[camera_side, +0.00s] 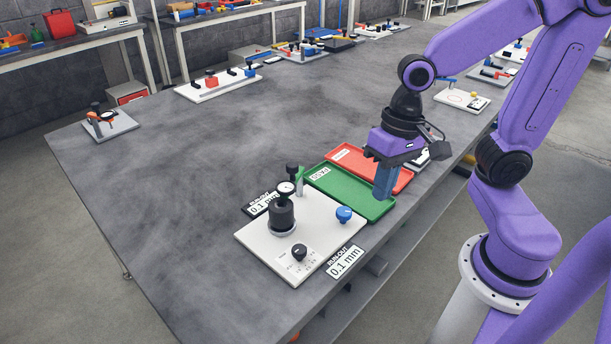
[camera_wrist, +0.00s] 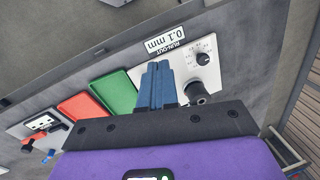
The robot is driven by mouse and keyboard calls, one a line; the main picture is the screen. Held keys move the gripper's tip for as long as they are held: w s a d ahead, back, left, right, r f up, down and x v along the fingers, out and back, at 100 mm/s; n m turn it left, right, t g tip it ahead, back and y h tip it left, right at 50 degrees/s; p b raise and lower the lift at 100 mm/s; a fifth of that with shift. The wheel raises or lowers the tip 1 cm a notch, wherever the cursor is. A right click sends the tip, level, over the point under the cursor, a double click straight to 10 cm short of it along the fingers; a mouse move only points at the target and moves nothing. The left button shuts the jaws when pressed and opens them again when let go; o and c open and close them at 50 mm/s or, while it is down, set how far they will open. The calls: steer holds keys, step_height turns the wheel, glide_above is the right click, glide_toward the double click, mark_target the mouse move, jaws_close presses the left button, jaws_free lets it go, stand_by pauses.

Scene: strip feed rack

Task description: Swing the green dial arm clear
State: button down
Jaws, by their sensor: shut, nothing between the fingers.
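The green dial arm (camera_side: 300,181) stands at the back of a white base plate (camera_side: 320,248) in the side view. A round white-faced dial (camera_side: 286,188) sits beside it, above a dark cylinder (camera_side: 281,214). My gripper (camera_side: 384,194) is shut and empty, with its blue fingers pointing down over the green tray, right of the dial arm and apart from it. In the wrist view my shut fingers (camera_wrist: 155,70) cover part of the plate (camera_wrist: 208,75). The dark cylinder (camera_wrist: 196,92) shows beside them there; I cannot make out the green arm in that view.
A green tray (camera_side: 370,207) and a red tray (camera_side: 352,155) lie behind the plate. The plate carries a blue knob (camera_side: 344,214) and a black knob (camera_side: 299,252). A "RUN-OUT 0.1 mm" label (camera_side: 346,261) lies at its right edge. The bench left of the plate is clear.

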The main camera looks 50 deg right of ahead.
mark_target(293, 180)
steer(key=w+d+m+t+y, duration=0.1)
steer(key=w+d+m, duration=0.2)
steer(key=w+m, duration=0.65)
steer(key=w+d+m+t, duration=0.2)
steer(key=w+d+m, duration=0.15)
steer(key=m, duration=1.05)
steer(key=w+a+f, duration=0.5)
steer(key=a+f, duration=0.1)
steer(key=f, duration=0.2)
steer(key=shift+w+a, duration=0.3)
steer(key=shift+w, duration=0.05)
